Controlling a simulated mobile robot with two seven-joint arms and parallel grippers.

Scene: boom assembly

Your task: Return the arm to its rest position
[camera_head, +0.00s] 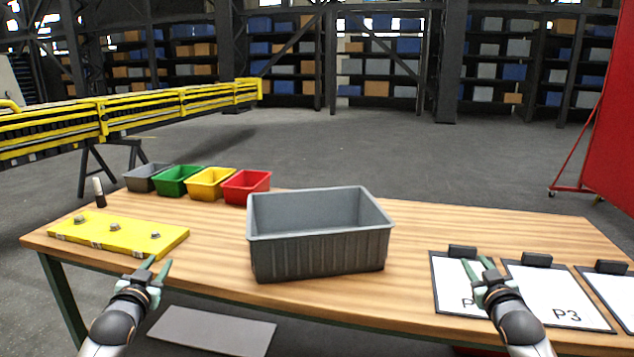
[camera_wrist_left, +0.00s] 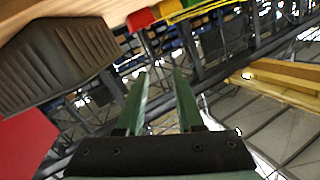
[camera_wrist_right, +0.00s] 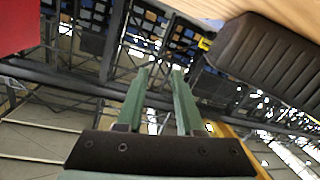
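My left gripper (camera_head: 155,269) is in front of the table's near edge, by the yellow plate (camera_head: 120,236). In the left wrist view its two green fingers (camera_wrist_left: 158,85) stand apart with nothing between them. My right gripper (camera_head: 479,269) is in front of the first clipboard (camera_head: 450,297) and hides part of its lettering. In the right wrist view its green fingers (camera_wrist_right: 160,85) are also apart and empty. Neither gripper visibly holds anything.
A large grey bin (camera_head: 320,250) stands mid-table (camera_head: 430,225). Small grey (camera_head: 146,180), green (camera_head: 178,183), yellow (camera_head: 210,186) and red (camera_head: 246,190) bins line the back left. A dark bottle with a white top (camera_head: 99,192) stands at left. A clipboard marked P3 (camera_head: 560,305) lies right.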

